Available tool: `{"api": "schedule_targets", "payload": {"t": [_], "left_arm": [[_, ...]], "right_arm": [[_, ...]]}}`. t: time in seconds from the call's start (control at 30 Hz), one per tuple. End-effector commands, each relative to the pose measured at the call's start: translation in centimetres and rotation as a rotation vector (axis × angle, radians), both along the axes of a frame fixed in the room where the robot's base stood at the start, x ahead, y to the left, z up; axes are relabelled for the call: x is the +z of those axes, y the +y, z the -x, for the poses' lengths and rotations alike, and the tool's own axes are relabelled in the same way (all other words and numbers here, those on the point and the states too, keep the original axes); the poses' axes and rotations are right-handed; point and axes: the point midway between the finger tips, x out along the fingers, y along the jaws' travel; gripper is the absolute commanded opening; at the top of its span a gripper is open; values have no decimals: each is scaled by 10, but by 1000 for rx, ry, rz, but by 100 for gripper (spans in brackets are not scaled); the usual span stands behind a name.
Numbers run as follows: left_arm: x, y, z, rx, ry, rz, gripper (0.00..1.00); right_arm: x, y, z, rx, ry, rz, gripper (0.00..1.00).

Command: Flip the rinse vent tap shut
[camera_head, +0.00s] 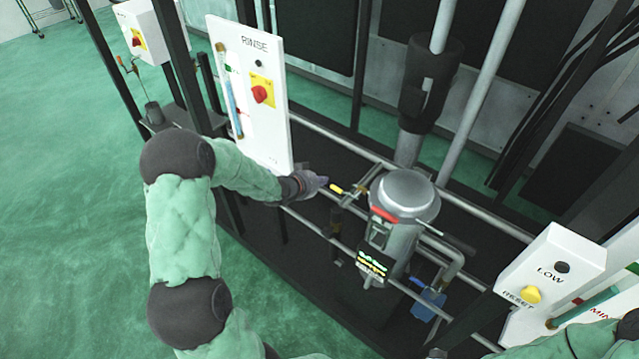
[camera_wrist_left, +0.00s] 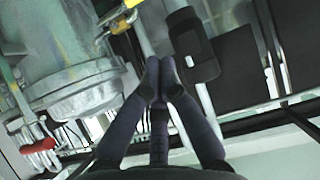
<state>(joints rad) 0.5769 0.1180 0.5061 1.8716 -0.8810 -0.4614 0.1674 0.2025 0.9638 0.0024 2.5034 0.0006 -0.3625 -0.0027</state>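A small tap with a yellow lever (camera_head: 337,189) sits on the thin pipework left of the silver-lidded vessel (camera_head: 405,192); I take it as the rinse vent tap. Its lever points left, toward my left gripper (camera_head: 322,183). The fingertips are close to the lever's end; I cannot tell whether they touch. In the left wrist view, my left gripper's fingertips (camera_wrist_left: 160,77) are together with nothing visible between them. A tap body (camera_wrist_left: 116,20) shows just beyond them, upper left, with a bit of yellow at the top edge. My right gripper is out of view.
The white RINSE panel (camera_head: 250,85) with a red knob stands left of the tap, close to my forearm. A red handle (camera_head: 384,215) is on the vessel front. Pipes (camera_head: 470,100) rise behind. A blue-handled valve (camera_head: 428,303) is below. A LOW/RESET box (camera_head: 550,268) stands at right.

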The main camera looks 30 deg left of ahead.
Motion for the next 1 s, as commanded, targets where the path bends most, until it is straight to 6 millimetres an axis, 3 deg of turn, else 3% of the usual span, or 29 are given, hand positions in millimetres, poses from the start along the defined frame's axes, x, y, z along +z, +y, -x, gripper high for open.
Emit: {"api": "schedule_targets", "payload": {"t": [0.33,0.6,1.0], "left_arm": [[-39,-6,-55,-2,1,0,0],[-70,-5,-60,0,1,0,0],[-75,-5,-62,1,-1,0,0]], "right_arm": [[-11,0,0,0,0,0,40],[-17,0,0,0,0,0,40],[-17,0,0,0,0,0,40]]}}
